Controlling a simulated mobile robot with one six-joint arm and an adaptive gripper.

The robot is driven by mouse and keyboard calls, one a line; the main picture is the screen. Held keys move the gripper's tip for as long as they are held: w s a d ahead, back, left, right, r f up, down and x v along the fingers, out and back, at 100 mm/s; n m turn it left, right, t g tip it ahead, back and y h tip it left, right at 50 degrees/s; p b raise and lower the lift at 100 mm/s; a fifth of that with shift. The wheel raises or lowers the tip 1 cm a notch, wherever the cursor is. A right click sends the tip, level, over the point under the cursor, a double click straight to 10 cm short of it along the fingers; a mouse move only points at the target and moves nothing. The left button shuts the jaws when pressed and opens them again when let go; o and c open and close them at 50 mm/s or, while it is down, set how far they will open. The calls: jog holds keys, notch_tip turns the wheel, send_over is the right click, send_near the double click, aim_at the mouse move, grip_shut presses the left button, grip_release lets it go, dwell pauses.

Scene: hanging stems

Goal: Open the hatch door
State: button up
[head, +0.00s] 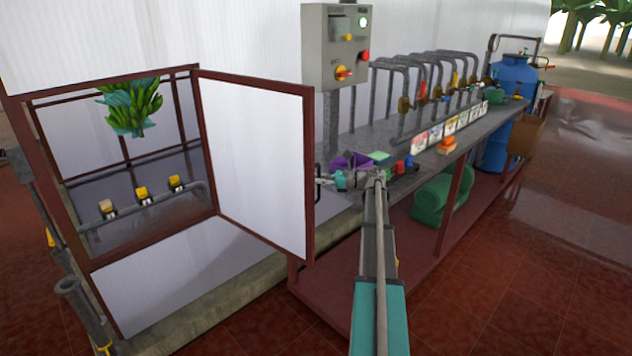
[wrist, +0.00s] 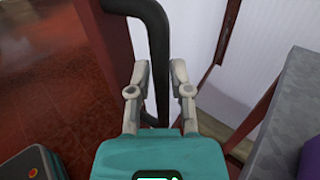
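The hatch door (head: 258,160) is a white panel in a brown frame. In the head view it stands swung well out from the brown hatch frame (head: 120,82), leaving the opening clear. Its dark handle (head: 318,184) is on the door's free edge. My gripper (head: 328,181) is at this handle, at the end of my arm. In the wrist view the black handle bar (wrist: 160,75) runs between the two grey fingers of my gripper (wrist: 160,72), which are close on both sides of it. The fingers look shut on the bar, though contact is hard to see.
Behind the opening hangs a green banana bunch (head: 135,105) above a pipe with yellow-topped fittings (head: 142,195). A grey workbench (head: 400,150) with a purple item (head: 350,160) and small objects stands right beside the door. A grey control box (head: 336,47) is above. Red floor at right is free.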

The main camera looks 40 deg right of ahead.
jog(key=shift+o, duration=1.2)
jog(key=shift+s+d, duration=0.1)
jog(key=shift+d, duration=0.05)
jog(key=v, duration=1.1)
jog(key=shift+s+d, duration=0.25)
jog(key=shift+s, duration=0.1)
